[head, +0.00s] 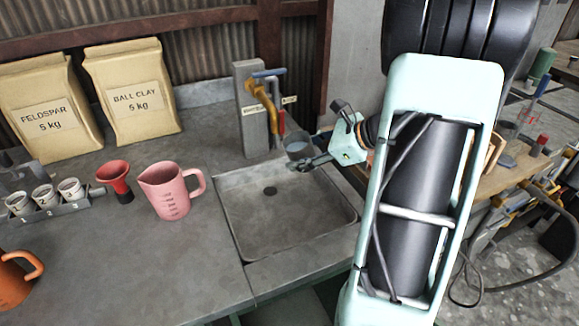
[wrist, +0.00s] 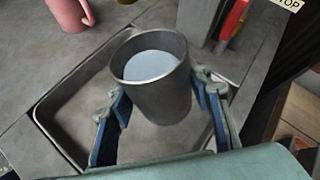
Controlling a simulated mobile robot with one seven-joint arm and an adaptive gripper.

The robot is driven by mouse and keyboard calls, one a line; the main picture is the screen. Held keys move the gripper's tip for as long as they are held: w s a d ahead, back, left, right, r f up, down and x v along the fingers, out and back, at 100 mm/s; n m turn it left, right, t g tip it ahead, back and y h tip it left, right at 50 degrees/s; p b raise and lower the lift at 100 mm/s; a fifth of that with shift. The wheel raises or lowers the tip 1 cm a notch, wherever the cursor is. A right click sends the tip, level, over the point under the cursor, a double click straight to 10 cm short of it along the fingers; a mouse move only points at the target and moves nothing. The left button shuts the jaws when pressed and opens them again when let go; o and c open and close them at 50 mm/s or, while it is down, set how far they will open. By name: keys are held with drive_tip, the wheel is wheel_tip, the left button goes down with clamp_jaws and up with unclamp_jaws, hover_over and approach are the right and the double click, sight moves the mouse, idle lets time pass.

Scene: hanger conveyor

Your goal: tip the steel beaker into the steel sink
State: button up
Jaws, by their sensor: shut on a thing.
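The steel beaker (wrist: 153,90) is a grey metal cup with pale liquid inside. It is held between the blue-padded fingers of my gripper (wrist: 165,115), roughly upright in the wrist view. In the head view the beaker (head: 299,147) is small and partly hidden by my gripper (head: 322,150). My gripper is shut on it, over the back right part of the sink. The steel sink (head: 240,235) is a shallow square grey basin with a dark drain, set in the counter. The sink (wrist: 52,118) also shows beneath the beaker in the wrist view.
A pillar with taps (head: 262,100) stands behind the sink, close to the beaker. A pink jug (head: 170,190) and a red funnel (head: 116,176) stand left of the sink. Paper sacks (head: 131,95) stand at the back left. An orange mug (head: 15,280) is at the left edge.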

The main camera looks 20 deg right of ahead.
drive_tip(key=shift+r+h, duration=0.25)
drive_tip(key=shift+h, duration=0.05)
drive_tip(key=shift+d, duration=0.1)
drive_tip(key=shift+n, duration=0.3)
drive_tip(key=shift+d+r+h, duration=0.1)
drive_tip(key=shift+r+h, duration=0.05)
drive_tip(key=shift+h, duration=0.45)
drive_tip(key=shift+r+n+g+h, duration=0.15)
drive_tip(key=shift+n+g+h, duration=0.15)
drive_tip(key=shift+n+h, duration=0.15)
drive_tip(key=shift+d, duration=0.1)
drive_tip(key=shift+h, duration=0.25)
